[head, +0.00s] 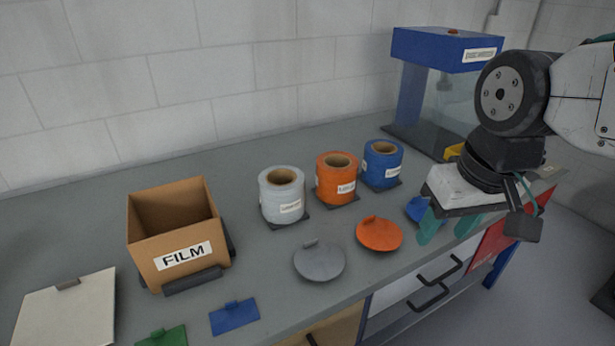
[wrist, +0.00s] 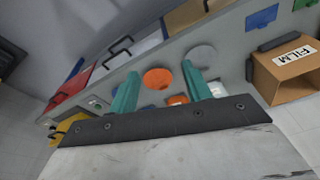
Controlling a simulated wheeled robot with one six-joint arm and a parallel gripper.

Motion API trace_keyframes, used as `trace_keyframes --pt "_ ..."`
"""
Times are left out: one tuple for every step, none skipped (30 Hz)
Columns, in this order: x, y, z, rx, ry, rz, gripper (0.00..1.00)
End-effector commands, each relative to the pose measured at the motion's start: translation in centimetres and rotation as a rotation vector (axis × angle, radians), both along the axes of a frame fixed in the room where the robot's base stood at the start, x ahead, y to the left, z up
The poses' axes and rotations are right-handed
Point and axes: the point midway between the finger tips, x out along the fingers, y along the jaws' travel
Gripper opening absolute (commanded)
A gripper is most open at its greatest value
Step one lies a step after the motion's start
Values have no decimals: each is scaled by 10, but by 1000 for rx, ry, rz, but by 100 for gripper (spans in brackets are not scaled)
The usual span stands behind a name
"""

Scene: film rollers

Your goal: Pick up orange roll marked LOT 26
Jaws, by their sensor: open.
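The orange roll (head: 337,183) stands upright on a dark base, between a pale grey roll (head: 282,200) and a blue roll (head: 382,166). Each has a white label; the print on the orange roll's label is too small to read. My gripper (head: 447,234) is open and empty, with teal fingers pointing down, above the front right part of the bench, to the right of the orange roll and apart from it. In the wrist view my gripper (wrist: 160,70) shows an orange piece with a white label (wrist: 178,100) between its fingers, mostly hidden by the gripper body.
An orange disc (head: 379,234) and a grey disc (head: 319,261) lie before the rolls. A cardboard FILM box (head: 184,256) stands left. A blue-topped clear cabinet (head: 445,50) is behind my arm. Flat blue, green and white pieces lie at front left.

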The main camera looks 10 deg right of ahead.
Motion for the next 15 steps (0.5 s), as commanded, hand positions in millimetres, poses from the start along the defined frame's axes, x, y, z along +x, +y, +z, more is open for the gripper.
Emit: trace_keyframes --pt "23 8 -4 19 -31 15 49" --pt "39 13 -5 31 -61 24 49" --pt "62 21 -8 49 -104 35 49" --pt "81 27 -10 63 -138 42 49" --pt "100 33 -13 75 -175 48 49" --pt "125 42 -17 90 -224 52 49" --pt "143 48 -20 100 -261 53 49" --pt "161 53 -24 106 -299 54 49" --pt "184 60 -29 115 -347 50 49" --pt "202 64 -33 119 -385 44 49" --pt "218 68 -38 120 -421 40 49" --pt "240 73 -45 120 -470 29 49" --pt "255 76 -50 117 -506 20 49" --pt "270 79 -56 112 -540 12 49" --pt "289 82 -64 105 -587 0 49"
